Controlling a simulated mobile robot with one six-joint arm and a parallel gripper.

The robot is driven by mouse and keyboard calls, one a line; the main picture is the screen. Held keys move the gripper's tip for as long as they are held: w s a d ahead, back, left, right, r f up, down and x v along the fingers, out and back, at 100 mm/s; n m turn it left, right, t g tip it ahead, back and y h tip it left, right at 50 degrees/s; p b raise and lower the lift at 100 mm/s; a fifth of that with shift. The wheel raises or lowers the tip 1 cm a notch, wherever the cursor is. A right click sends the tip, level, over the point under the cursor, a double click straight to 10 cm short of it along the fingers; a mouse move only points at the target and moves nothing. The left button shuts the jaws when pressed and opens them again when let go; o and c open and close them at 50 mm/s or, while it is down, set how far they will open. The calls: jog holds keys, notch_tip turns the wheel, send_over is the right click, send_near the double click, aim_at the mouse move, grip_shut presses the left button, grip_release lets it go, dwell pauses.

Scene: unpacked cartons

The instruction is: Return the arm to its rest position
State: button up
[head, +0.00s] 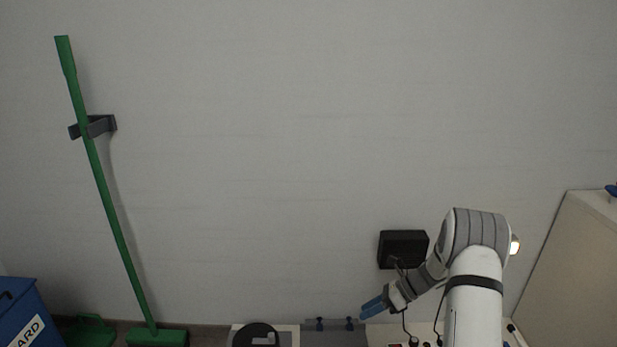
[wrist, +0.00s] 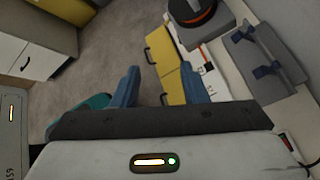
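My gripper (head: 373,307) shows at the lower right of the head view, at the end of my bent white and grey arm. It points left and down, just above the work surface by the wall. In the wrist view my gripper (wrist: 160,68) has its two blue fingers well apart, with nothing between them. Carpeted floor and a yellow cabinet (wrist: 164,52) lie beyond the fingertips. The wrist housing covers the lower part of that view.
A black wall box (head: 403,248) with cables is just behind my arm. A grey rack with blue pegs (head: 335,333) and a round black device (head: 256,336) are left of the gripper. A pale cabinet (head: 575,270) stands right. A green broom (head: 108,195) and blue bin (head: 25,310) are far left.

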jog(key=s+a+r+n+h+p, duration=0.15)
jog(key=s+r+n+p, duration=0.25)
jog(key=r, duration=0.7)
jog(key=s+a+r+n+h+p, duration=0.15)
jog(key=s+r+n+p, duration=0.3)
jog(key=r, duration=0.65)
jog(key=s+a+r+n+h+p, duration=0.1)
jog(key=s+r+n+h+p, duration=0.3)
jog(key=r, duration=0.6)
jog(key=s+d+r+n+t+h+p, duration=0.1)
jog(key=s+r+n+t+h+p, duration=0.2)
jog(key=s+r+n+p, duration=0.8)
jog(key=s+r+p, duration=0.1)
jog(key=s+r, duration=0.6)
jog(key=r, duration=0.1)
jog(key=shift+d+r+h, duration=0.35)
jog(key=shift+r+h, duration=0.05)
jog(key=shift+s, duration=0.1)
